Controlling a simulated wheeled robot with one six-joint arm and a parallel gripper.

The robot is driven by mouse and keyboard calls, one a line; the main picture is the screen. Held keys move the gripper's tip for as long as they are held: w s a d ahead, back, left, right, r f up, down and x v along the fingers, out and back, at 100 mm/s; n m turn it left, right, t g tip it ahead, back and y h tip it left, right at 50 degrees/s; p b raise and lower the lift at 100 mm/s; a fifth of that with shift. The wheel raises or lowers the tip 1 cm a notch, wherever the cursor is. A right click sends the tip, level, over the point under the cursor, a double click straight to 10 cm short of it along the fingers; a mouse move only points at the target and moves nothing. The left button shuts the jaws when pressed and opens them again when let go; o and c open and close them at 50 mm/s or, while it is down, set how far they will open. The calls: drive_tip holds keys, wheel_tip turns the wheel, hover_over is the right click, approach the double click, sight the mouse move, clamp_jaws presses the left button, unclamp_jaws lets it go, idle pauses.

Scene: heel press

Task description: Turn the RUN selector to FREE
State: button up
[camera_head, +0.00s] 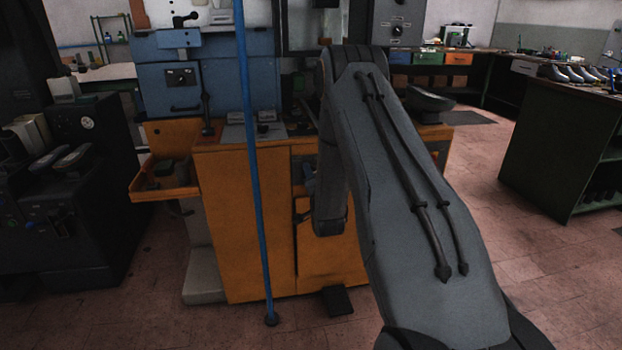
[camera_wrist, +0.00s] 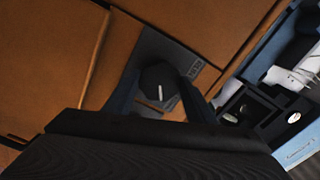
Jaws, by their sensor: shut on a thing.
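The RUN selector (camera_wrist: 160,84) is a dark, faceted round knob with a short white pointer line. It sits on a grey plate (camera_wrist: 178,55) on the orange cabinet front, and small lettering at the plate's edge is too blurred to read surely. In the wrist view the pointer line stands nearly upright. My gripper (camera_wrist: 157,92) has one dark blue-grey finger on each side of the knob and is shut on it. In the head view my arm hides the selector, and a little of my gripper (camera_head: 309,178) shows against the cabinet front.
The orange cabinet (camera_head: 240,220) carries a blue machine (camera_head: 205,85). A blue upright pole (camera_head: 252,170) stands in front, left of my arm. A pedal (camera_head: 337,300) lies at the cabinet's foot. An orange side tray (camera_head: 165,192) juts out left. Floor is clear at the right.

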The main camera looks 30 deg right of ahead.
drive_tip(key=shift+m, duration=0.5)
drive_tip(key=o, duration=1)
drive_tip(key=shift+o, duration=0.2)
drive_tip(key=shift+s, duration=0.1)
drive_tip(key=v, duration=0.7)
drive_tip(key=shift+s, duration=0.3)
drive_tip(key=shift+a+r, duration=0.1)
